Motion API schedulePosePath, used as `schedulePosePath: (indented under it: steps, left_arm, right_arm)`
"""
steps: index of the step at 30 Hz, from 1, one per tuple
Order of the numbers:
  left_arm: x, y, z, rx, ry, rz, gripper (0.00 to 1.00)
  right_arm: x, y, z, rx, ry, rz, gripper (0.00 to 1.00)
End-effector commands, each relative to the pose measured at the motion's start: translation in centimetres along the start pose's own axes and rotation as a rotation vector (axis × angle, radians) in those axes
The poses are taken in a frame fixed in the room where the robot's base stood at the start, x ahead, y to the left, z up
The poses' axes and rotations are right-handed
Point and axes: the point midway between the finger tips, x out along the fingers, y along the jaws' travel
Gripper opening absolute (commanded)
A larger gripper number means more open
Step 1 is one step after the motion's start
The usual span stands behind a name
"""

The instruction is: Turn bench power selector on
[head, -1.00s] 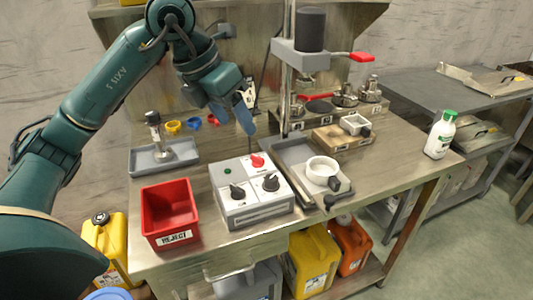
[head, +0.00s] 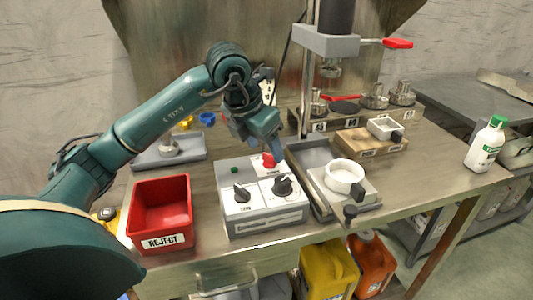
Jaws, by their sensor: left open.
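The grey selector box (head: 258,223) sits on the bench near its front edge. Its top has two black knobs, one on the left (head: 241,193) and one on the right (head: 283,185), a red knob (head: 268,160) at the back, and a small green button or lamp (head: 234,170). The knob labels are too small to read. My left gripper (head: 277,150) is open, fingers pointing down, right at the red knob and partly in front of it. I cannot tell whether they touch. My right gripper is not in view.
A red REJECT bin (head: 162,215) stands left of the box. A grey tray (head: 140,160) lies behind it. Right of the box are a tray with a white round dish (head: 343,176) and a press with a red lever (head: 398,44). A white bottle (head: 485,145) stands far right.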

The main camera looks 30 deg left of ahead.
Motion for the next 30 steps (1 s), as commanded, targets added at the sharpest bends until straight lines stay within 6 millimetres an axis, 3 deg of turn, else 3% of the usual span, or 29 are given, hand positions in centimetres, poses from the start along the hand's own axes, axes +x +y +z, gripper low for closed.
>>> schedulePosePath:
  steps: [6, 16, 30]
  left_arm:
    - [2.3, 0.0, 0.0, 0.0, 0.001, -0.001, 0.58]
    - [2.6, 0.0, 0.0, 0.0, 0.0, -0.001, 0.58]
    - [2.6, 0.0, 0.0, 0.0, 0.0, -0.001, 0.21]
  right_arm:
    - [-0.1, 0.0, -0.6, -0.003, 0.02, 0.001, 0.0]
    - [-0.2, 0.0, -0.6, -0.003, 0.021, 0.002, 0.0]
    - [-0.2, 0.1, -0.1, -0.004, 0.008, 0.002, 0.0]
